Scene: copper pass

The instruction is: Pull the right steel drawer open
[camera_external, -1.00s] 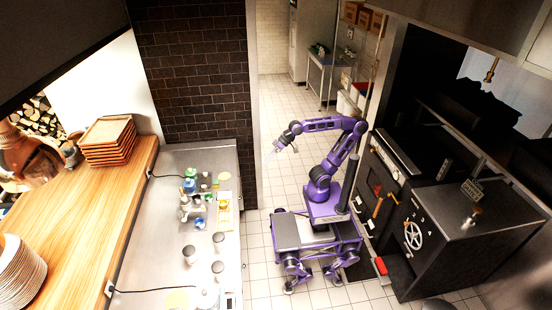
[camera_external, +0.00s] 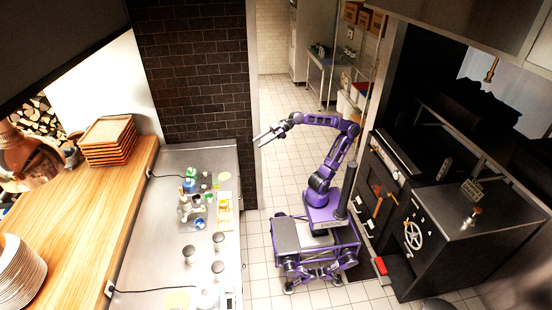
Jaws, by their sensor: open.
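The steel counter (camera_external: 158,225) runs down the left-middle of the picture, seen from above. Its front side faces right, toward me, and is almost edge-on, so I cannot make out the right steel drawer or how far it is open. My gripper (camera_external: 263,136) is at the end of my raised purple arm, near the edge of the dark brick wall and beyond the counter's far end in the picture. Its two fingers point left and are apart, with nothing between them. It appears clear of the counter.
Bottles and several dark-topped containers (camera_external: 218,267) stand on the counter. A wooden counter (camera_external: 75,225) with stacked trays (camera_external: 108,140) and plates (camera_external: 18,272) is at the left. A black oven (camera_external: 470,235) with levers and a wheel stands at the right. Tiled floor (camera_external: 262,255) lies between.

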